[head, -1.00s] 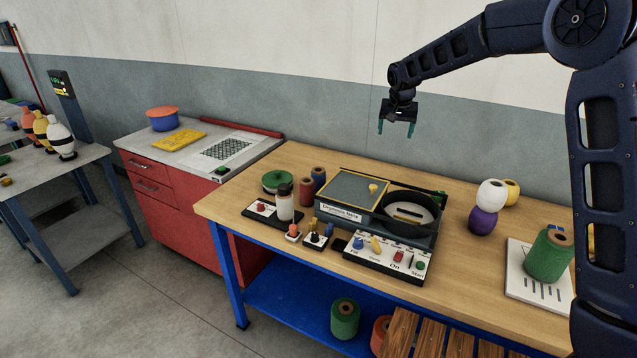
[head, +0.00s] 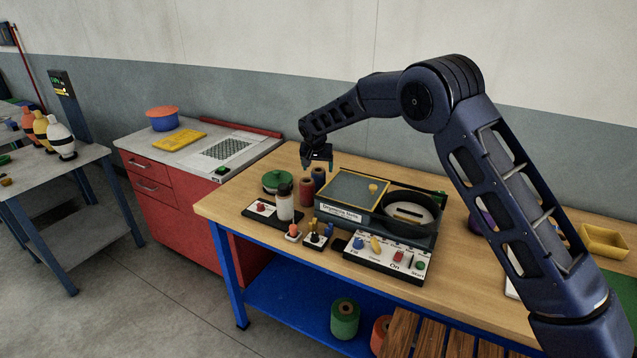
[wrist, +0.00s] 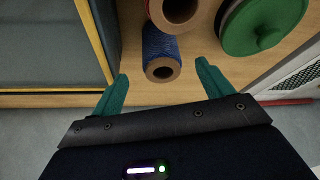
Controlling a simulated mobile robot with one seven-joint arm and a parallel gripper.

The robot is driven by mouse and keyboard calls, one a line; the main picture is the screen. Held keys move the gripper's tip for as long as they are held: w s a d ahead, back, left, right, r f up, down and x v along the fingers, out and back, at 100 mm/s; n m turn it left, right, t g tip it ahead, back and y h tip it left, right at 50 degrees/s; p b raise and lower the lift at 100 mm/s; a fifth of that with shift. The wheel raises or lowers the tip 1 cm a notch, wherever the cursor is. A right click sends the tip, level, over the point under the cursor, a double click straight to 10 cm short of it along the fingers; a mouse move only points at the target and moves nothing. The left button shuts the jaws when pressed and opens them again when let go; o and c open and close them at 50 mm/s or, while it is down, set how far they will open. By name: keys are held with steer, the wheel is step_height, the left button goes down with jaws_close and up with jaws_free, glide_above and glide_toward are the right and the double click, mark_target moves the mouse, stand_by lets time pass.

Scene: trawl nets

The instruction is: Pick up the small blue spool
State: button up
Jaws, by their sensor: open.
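The small blue spool (head: 318,177) stands on the wooden table between a red-brown spool and the box-shaped machine, partly hidden in the head view. In the wrist view the blue spool (wrist: 160,55) shows its brown core end and blue wound side, between and beyond the green fingertips. My gripper (head: 317,163) is open and empty, just above the blue spool in the head view. The wrist view shows its two fingers (wrist: 162,82) spread on either side of the spool, with no contact visible.
A red-brown spool (head: 306,191) stands close beside the blue one. A green lidded pot (head: 277,182) is to its left. The machine (head: 352,196) stands close on the right. A bottle (head: 285,205) stands in front. The wall is behind.

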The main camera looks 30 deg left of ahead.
mark_target(319, 178)
steer(key=x, duration=0.9)
steer(key=shift+w+a+r, duration=0.1)
steer(key=shift+a+r, duration=0.05)
steer(key=c, duration=1.1)
steer(key=shift+r, duration=0.15)
